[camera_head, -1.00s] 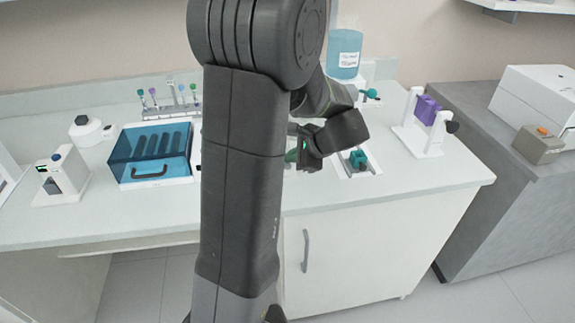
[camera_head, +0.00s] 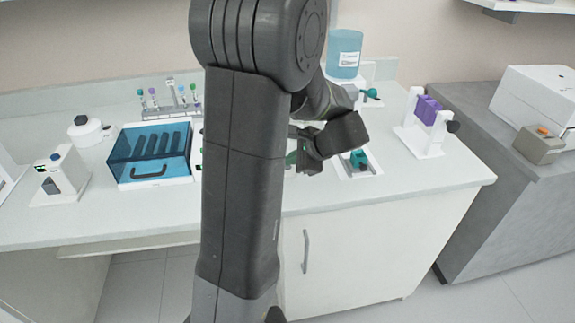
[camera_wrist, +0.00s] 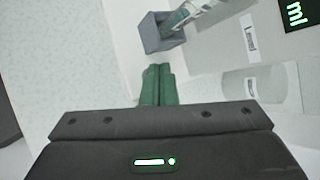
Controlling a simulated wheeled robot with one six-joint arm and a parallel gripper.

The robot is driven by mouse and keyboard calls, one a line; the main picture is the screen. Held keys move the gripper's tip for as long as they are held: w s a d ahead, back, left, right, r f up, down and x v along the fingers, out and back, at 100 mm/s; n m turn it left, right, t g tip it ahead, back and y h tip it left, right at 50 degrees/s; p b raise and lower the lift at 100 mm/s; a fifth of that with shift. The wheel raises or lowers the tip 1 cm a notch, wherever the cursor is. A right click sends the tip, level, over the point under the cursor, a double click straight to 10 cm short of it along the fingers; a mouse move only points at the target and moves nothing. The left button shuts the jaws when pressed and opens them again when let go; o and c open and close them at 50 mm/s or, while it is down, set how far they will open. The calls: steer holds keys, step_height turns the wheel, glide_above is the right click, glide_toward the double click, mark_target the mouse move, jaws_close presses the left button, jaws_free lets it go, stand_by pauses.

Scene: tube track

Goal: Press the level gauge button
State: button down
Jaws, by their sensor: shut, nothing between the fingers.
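My gripper (camera_wrist: 157,84) shows in the wrist view with its two green fingers together, shut and empty, above the pale counter. Beyond the fingertips is a small grey square block (camera_wrist: 160,34) with a clear tube-like part (camera_wrist: 198,10) running from it. To the right is a pale unit (camera_wrist: 228,45) with a small printed label and a dark display (camera_wrist: 301,13) with green "ml" text, cut off by the frame edge. I cannot make out the gauge button in either view. In the head view my gripper (camera_head: 291,158) is mostly hidden by my arm.
On the counter (camera_head: 130,215) stand a blue-lidded box (camera_head: 150,155), a white device (camera_head: 60,178), a tube rack (camera_head: 172,108), a blue container (camera_head: 344,55) and a purple-topped stand (camera_head: 427,125). A teal fixture (camera_head: 358,158) is close to my wrist.

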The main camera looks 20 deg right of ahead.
steer(key=shift+r, duration=0.1)
steer(key=shift+r+p, duration=0.7)
steer(key=shift+r, duration=0.1)
step_height(320, 180, up, 5)
steer(key=p, duration=0.4)
steer(key=shift+f, duration=0.1)
stand_by(0.7)
